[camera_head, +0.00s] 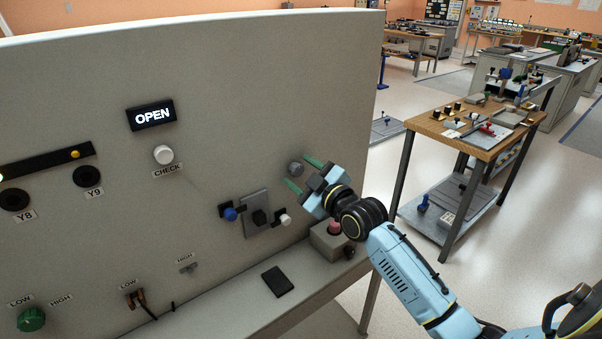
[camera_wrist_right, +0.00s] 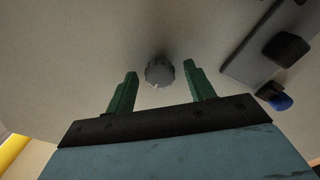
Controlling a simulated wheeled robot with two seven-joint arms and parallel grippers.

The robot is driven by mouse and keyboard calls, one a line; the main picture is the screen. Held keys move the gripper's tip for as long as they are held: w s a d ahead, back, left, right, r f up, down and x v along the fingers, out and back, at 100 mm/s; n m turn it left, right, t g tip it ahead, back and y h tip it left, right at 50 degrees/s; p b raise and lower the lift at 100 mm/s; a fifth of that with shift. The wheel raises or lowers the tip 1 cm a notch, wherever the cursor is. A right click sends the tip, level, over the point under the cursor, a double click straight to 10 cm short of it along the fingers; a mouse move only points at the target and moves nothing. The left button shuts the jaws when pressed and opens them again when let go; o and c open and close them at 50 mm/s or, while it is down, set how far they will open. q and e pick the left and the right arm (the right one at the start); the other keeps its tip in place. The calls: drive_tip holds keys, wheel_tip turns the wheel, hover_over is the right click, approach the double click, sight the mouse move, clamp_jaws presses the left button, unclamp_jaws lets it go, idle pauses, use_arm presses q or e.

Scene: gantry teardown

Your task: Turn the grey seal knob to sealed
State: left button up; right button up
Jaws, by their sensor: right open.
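The grey seal knob (camera_head: 295,168) is on the panel's right part in the head view. In the right wrist view the knob (camera_wrist_right: 159,71) lies ahead of and between my finger tips, with a small light mark on its lower edge. My right gripper (camera_head: 303,173) is open, its two green fingers pointing at the panel on either side of the knob. In the right wrist view the fingers of the right gripper (camera_wrist_right: 161,77) show a gap to the knob on both sides. I cannot tell whether the tips reach the panel. The knob's label is not readable. My left gripper is not in view.
A lit display (camera_head: 151,115) on the panel reads OPEN, above a white CHECK button (camera_head: 163,154). A grey plate (camera_head: 257,212) with blue, black and white handles sits left of my gripper. A box with a red button (camera_head: 334,228) stands below it. A green knob (camera_head: 31,319) is lower left.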

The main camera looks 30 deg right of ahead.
drive_tip(key=shift+w, duration=0.2)
drive_tip(key=c, duration=1)
